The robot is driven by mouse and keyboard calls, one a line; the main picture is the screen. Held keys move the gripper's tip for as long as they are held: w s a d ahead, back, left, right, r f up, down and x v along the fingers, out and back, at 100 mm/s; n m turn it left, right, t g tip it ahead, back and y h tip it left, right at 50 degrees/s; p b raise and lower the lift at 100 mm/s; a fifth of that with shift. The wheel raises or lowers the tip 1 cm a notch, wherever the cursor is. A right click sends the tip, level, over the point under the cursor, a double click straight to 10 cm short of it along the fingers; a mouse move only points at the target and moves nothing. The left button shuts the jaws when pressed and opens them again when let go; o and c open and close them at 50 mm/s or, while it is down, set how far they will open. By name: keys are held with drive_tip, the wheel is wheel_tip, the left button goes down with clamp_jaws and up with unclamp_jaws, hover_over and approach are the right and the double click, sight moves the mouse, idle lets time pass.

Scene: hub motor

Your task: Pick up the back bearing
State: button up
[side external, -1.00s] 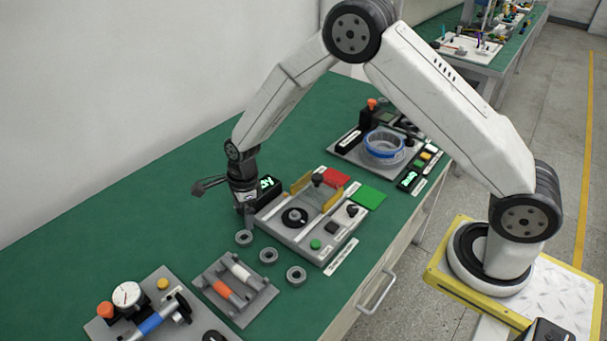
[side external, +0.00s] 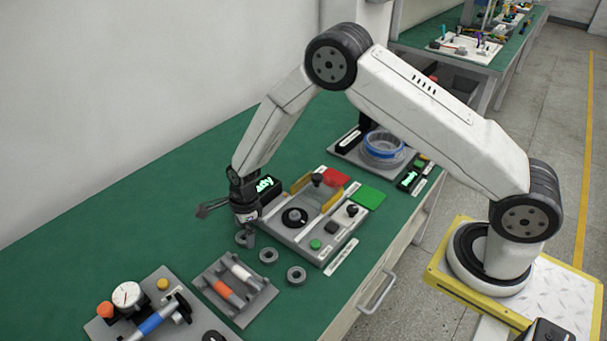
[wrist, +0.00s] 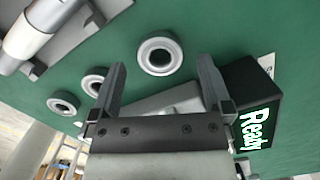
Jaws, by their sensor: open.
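Three grey ring bearings stand in a diagonal row on the green bench. The back bearing (side external: 240,241) is the farthest from my arm's base and is partly hidden by my gripper (side external: 247,236). In the wrist view the back bearing (wrist: 160,55) lies flat, in line with the gap between my open, empty fingers (wrist: 161,64). The fingers are close above it; contact cannot be seen. The middle bearing (side external: 268,255) and the front bearing (side external: 296,276) lie apart from it.
A grey fixture plate (side external: 286,234) and a lit "Ready" display (wrist: 250,128) stand close to my gripper. A grey tray (side external: 243,312) with orange and white shafts lies just in front. Bare green bench is at the left.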

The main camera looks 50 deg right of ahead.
drive_tip(key=shift+a+f, duration=0.1)
drive_tip(key=shift+f, duration=0.7)
drive_tip(key=shift+c, duration=0.2)
clamp_jaws()
drive_tip(key=shift+w+r, duration=0.1)
drive_tip(key=shift+r, duration=0.05)
drive_tip(key=shift+r, duration=0.7)
drive_tip(key=s+d+r, duration=0.2)
drive_tip(key=s+r, duration=0.9)
drive_tip(key=s, duration=0.3)
drive_tip(key=shift+d+r, duration=0.2)
drive_tip(key=shift+d, duration=0.1)
